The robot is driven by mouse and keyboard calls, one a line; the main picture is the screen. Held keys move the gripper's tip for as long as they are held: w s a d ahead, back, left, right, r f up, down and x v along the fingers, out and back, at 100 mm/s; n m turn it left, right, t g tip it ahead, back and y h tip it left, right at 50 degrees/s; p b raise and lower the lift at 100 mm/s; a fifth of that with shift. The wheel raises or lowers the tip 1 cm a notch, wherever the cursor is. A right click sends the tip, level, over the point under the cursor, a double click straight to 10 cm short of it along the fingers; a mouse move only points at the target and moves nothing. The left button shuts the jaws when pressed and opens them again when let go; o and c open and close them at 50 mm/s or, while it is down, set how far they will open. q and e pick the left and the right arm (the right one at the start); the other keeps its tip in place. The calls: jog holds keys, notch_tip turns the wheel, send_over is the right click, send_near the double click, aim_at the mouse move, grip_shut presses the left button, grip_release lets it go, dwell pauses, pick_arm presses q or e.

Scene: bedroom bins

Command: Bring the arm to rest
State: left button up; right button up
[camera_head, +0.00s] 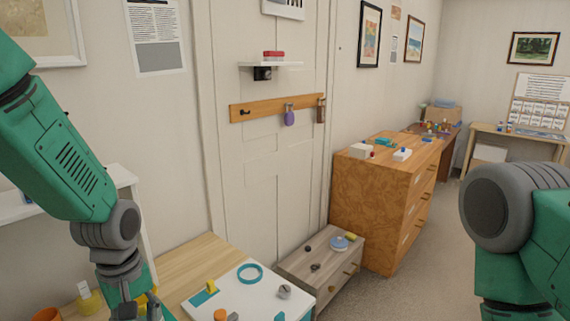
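My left arm comes in from the left and hangs down. The top of my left gripper (140,311) shows at the bottom edge, beside a white board (240,296) on a wooden table. Its fingertips are cut off, so whether it is open or holds anything cannot be seen. My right arm is at the right edge, bent, with its gripper out of view.
The white board carries a teal ring (250,273), a grey knob (284,291) and several small pieces. A low wooden cabinet (309,263) and a wooden dresser (378,204) stand farther right. Carpeted floor (412,285) is free between the dresser and my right arm.

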pick_arm(q)
jog(key=s+f+m+b, duration=0.4)
jog(key=s+f, duration=0.8)
jog(key=f, duration=0.4)
jog(key=s+a+f+m+b, duration=0.1)
jog(key=s+f+m+b, duration=0.4)
jog(key=s+f, duration=0.7)
notch_tip(320, 180, down, 4)
jog(key=shift+r+m+t+b, duration=0.1)
jog(key=shift+m+t+b, duration=0.2)
jog(key=shift+b, duration=0.3)
pick_arm(e)
notch_tip(320, 180, down, 11)
jog(key=shift+w+d+r, duration=0.15)
jog(key=shift+d, duration=0.25)
